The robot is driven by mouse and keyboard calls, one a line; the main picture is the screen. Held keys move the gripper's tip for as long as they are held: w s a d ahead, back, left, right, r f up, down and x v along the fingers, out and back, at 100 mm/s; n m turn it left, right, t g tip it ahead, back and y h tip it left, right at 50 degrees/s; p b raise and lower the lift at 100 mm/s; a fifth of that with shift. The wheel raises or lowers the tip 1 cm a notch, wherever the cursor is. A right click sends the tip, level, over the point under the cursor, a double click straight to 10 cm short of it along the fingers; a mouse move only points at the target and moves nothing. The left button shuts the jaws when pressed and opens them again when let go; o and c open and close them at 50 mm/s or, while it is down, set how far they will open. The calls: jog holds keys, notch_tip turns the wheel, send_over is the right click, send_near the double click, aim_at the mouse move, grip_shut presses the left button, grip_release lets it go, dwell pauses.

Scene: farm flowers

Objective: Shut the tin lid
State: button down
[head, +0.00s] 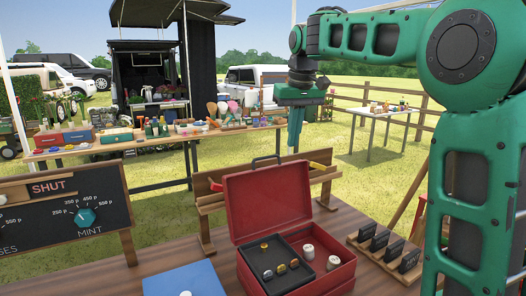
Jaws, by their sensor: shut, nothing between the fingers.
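The red tin (325,281) stands on the wooden table in the head view. Its lid (267,201) is raised, tilted up at the back, with a dark handle on its top edge. A black tray inside the tin holds several small metal pieces, and white-topped cylinders stand beside it. My gripper (294,148) hangs in the air above and behind the raised lid, fingers pointing down. It is shut and empty, apart from the tin.
A blue panel (187,280) with a knob lies left of the tin. A rack of black cards (389,248) stands to the right. A wooden rack (208,222) stands behind the lid. A black dial board (62,213) is at the left.

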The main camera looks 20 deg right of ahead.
jog(key=w+a+r+n, duration=0.2)
jog(key=w+a+r, duration=0.2)
jog(key=w+a, duration=0.3)
jog(key=s+x, duration=0.2)
jog(key=x, duration=0.7)
jog(key=shift+s+d+t+y, duration=0.3)
jog(key=shift+s+t, duration=0.1)
jog(key=shift+f, duration=0.15)
jog(key=shift+a, duration=0.1)
